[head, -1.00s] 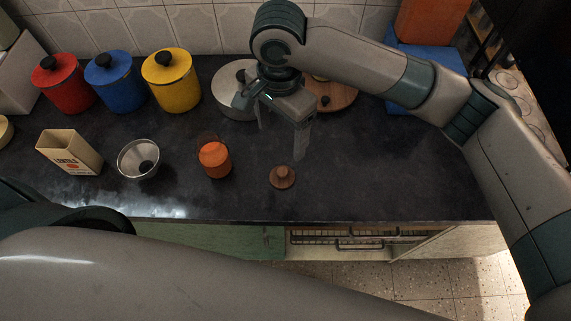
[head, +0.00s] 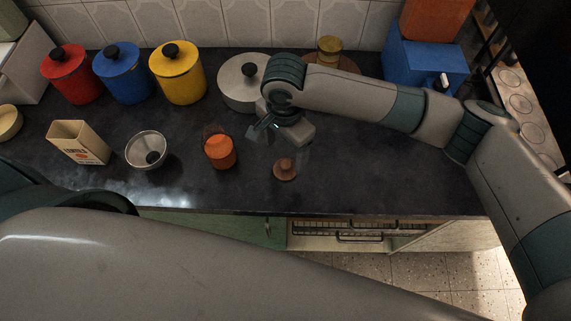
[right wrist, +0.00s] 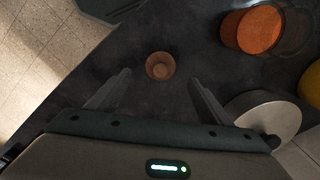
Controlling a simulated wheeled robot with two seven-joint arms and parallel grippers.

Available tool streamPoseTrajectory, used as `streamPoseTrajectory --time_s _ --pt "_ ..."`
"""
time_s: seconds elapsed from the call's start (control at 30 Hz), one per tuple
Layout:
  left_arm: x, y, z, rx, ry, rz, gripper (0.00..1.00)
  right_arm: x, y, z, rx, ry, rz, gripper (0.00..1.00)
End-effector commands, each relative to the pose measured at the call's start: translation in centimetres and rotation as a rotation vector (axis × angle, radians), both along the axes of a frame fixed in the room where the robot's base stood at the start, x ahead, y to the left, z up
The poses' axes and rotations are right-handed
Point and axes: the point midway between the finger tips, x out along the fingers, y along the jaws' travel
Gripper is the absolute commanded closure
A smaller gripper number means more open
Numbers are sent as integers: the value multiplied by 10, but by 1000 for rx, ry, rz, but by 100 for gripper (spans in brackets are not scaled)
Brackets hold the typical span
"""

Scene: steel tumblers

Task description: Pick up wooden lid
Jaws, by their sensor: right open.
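The wooden lid (head: 285,169), a small round brown disc with a knob, lies on the dark counter near its front edge. My right gripper (head: 279,146) is open and empty above the counter, just behind the lid in the head view. In the right wrist view the lid (right wrist: 160,66) shows ahead of and between the two spread fingers (right wrist: 157,90), apart from both. My left gripper is out of view; only part of my left arm crosses the bottom of the head view.
An orange canister (head: 220,152) stands left of the lid, with a metal bowl (head: 146,143) and a lentils box (head: 80,143) farther left. A steel pot (head: 240,92) stands behind my right gripper. The counter right of the lid is clear.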

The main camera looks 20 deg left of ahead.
Motion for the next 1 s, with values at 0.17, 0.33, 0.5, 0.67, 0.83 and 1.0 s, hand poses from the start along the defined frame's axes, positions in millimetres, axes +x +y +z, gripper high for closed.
streamPoseTrajectory --time_s 0.17,0.33,0.5,0.67,0.83,1.0 --pt "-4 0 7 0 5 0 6 0 0 -21 -1 0 -2 27" --pt "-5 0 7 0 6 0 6 0 0 -28 1 0 0 27" --pt "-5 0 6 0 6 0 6 0 0 -29 1 0 0 27" --pt "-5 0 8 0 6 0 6 0 0 -30 0 0 0 27" --pt "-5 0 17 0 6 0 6 2 -1 -41 -3 -1 -1 27" --pt "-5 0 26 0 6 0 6 4 0 -64 -2 0 -1 27"
